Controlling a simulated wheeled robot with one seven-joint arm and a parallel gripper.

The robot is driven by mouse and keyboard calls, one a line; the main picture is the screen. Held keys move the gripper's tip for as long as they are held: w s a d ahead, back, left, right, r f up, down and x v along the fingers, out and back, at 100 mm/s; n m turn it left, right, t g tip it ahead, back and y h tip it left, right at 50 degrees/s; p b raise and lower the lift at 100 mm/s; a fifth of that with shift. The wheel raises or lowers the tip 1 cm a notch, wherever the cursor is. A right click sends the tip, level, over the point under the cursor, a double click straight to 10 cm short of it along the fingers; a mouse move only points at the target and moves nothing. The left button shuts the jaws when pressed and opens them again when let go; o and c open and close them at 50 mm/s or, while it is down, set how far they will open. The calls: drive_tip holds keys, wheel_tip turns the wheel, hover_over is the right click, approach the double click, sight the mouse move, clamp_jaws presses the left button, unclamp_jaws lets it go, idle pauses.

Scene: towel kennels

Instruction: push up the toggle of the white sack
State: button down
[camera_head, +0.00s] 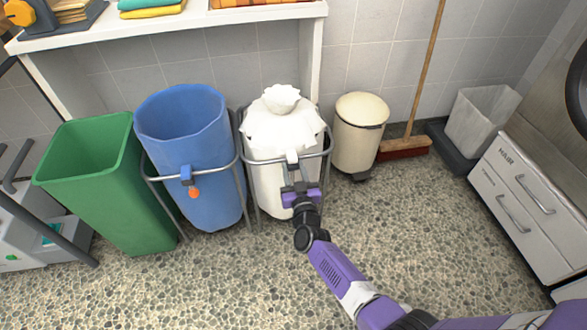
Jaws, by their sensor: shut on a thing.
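The white sack (272,180) hangs in a grey metal hoop stand, and its top is gathered into a frilled neck (282,98). A small white toggle block (292,157) sits at the front of the stand's hoop. My gripper (301,190) is at the front of the white sack, just below that block. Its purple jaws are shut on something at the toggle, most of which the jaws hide. My arm reaches in from the lower right.
A blue sack (188,130) in a like stand, with an orange-tipped toggle (193,192), stands left of the white sack. A green bin (95,165) is further left. A cream pedal bin (358,135) and a broom (404,147) stand to the right. The pebbled floor in front is clear.

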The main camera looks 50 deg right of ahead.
drive_tip(key=shift+f, duration=0.1)
drive_tip(key=c, duration=0.9)
unclamp_jaws()
drive_tip(key=p+v, duration=0.3)
drive_tip(key=v, duration=0.4)
drive_tip(key=shift+s+a, duration=0.25)
drive_tip(key=shift+s, duration=0.1)
